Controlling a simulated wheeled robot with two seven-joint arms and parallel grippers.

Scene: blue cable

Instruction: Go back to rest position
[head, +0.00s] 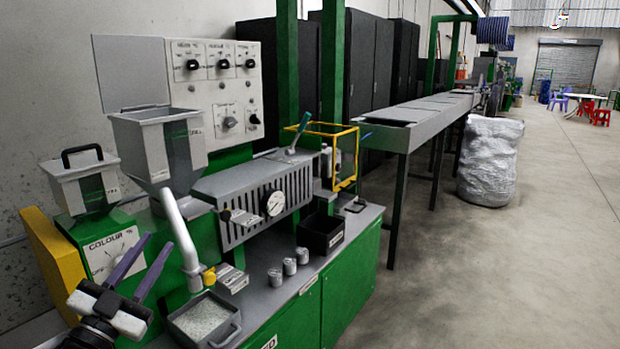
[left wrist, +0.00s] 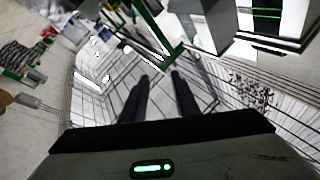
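My left gripper (head: 160,241) is at the lower left of the head view, pointing up in front of the green machine. Its two dark fingers stand apart with nothing between them. The fingers also show in the left wrist view (left wrist: 160,76), apart and empty, with the high roof and walls of the hall behind them. My right gripper is in neither view. No blue cable can be made out for certain; a small blue bit (head: 366,136) shows by the near end of the long grey trough.
The green machine (head: 345,279) fills the left side, with a grey hopper (head: 152,150), a tray of pale pellets (head: 235,331), several small metal cylinders (head: 289,266) and a black bin (head: 321,234). A wrapped silver bale (head: 490,162) stands farther back.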

